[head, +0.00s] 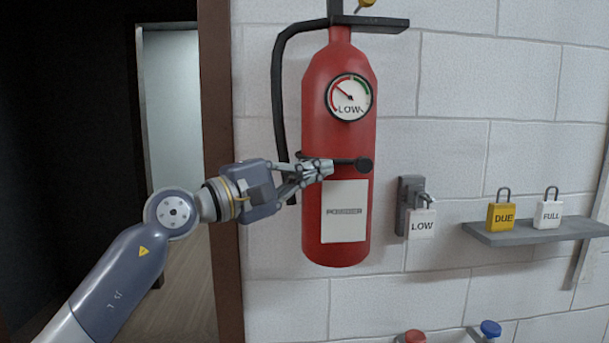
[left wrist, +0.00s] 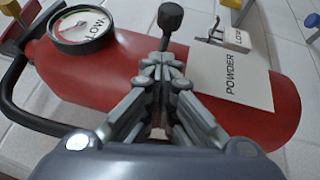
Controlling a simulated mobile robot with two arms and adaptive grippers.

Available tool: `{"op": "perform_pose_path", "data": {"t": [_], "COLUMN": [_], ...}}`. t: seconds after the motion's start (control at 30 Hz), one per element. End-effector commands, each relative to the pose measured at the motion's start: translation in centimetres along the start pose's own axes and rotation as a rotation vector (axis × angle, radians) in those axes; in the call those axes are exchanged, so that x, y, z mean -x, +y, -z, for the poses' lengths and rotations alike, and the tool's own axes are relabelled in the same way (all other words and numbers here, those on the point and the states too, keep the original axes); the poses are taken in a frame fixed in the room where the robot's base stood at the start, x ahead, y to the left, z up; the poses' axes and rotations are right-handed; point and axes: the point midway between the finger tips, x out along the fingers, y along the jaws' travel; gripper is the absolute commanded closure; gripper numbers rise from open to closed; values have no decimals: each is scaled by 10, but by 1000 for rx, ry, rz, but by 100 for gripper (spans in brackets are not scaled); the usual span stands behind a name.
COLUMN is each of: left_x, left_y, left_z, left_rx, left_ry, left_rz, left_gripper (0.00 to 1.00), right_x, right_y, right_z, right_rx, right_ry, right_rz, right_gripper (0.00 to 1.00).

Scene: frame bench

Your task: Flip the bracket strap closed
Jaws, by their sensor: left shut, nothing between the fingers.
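The red fire extinguisher (head: 318,110) hangs upright on the wall; it also shows in the left wrist view (left wrist: 270,112). The dark bracket strap (head: 345,161) reaches across its front and ends in a round black knob (head: 364,165). In the left wrist view the knob (left wrist: 170,16) stands just beyond my fingertips. My left gripper (head: 329,168) is shut with nothing held, its fingertips at the strap's left part, which they partly hide. I cannot tell whether they touch it. Whether the strap's end is fastened does not show. My right gripper is not in view.
A gauge (head: 349,97) reads LOW. A white LOW tag (head: 422,226) hangs on a wall hook right of the extinguisher. A grey shelf (head: 535,234) holds a yellow DUE tag (head: 501,216) and a white FULL tag (head: 547,214). A brown door frame (head: 221,200) stands left.

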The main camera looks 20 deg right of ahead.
Motion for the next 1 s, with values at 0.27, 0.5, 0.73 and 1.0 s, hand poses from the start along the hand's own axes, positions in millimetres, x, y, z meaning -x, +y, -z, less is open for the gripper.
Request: {"op": "perform_pose_path", "data": {"t": [0.27, 0.5, 0.73, 1.0], "left_x": [-2, -2, 12, 64], "left_y": [0, -1, 0, 0], "left_z": [-2, -2, 0, 1], "left_rx": [0, 0, 0, 0], "left_ry": [-2, -2, 0, 3], "left_rz": [0, 0, 0, -2], "left_gripper": [100, 100, 100, 100], "right_x": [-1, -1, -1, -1], "right_y": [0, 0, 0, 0], "right_z": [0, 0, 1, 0], "right_rx": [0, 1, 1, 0], "right_ry": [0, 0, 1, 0], "right_rz": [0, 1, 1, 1], "right_gripper": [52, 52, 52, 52]}}
